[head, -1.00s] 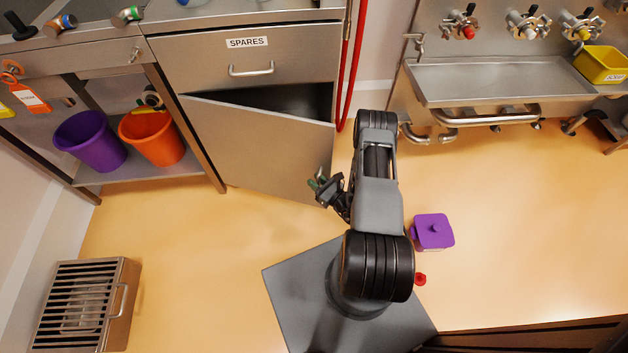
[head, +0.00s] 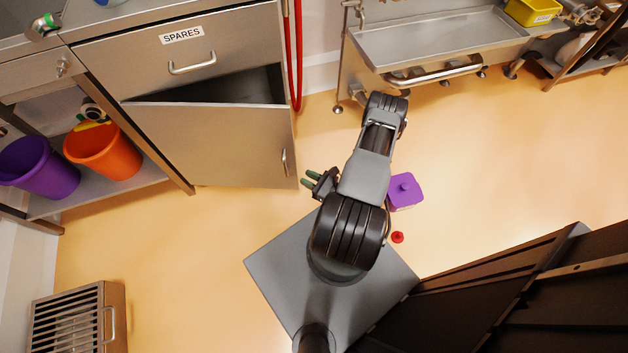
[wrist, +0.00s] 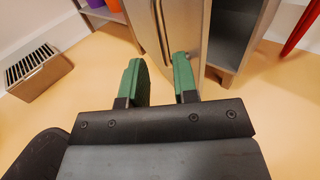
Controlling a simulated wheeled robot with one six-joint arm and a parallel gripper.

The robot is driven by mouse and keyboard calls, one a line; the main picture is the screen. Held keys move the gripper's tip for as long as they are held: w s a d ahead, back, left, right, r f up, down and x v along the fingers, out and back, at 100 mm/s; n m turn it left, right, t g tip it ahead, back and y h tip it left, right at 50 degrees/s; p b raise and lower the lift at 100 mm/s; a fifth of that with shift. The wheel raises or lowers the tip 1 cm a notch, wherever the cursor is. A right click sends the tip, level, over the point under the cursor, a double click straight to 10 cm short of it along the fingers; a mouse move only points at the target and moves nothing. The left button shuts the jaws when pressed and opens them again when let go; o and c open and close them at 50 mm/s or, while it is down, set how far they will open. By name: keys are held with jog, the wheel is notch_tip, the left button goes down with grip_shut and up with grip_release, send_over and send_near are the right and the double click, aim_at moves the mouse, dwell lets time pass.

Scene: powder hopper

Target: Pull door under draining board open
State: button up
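The steel door (head: 215,140) under the SPARES drawer is ajar, with a dark gap above its top edge. Its upright bar handle (head: 284,162) is near the free edge, on the right. My gripper (head: 311,179) is just right of that edge, apart from the handle in the head view. In the wrist view its two green fingers (wrist: 159,72) are spread with nothing between them. The door (wrist: 188,30) and its handle (wrist: 160,28) are beyond the fingertips there. The cabinet's inside is mostly hidden by the door in the head view.
The SPARES drawer (head: 155,58) is shut. Orange (head: 108,155) and purple (head: 40,165) buckets stand on a shelf at left. A purple lidded container (head: 404,191) and a red knob (head: 397,237) are right of my arm. A slatted metal box (head: 80,318) stands lower left. Floor before the door is clear.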

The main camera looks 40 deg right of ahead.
jog(key=shift+v, duration=1.15)
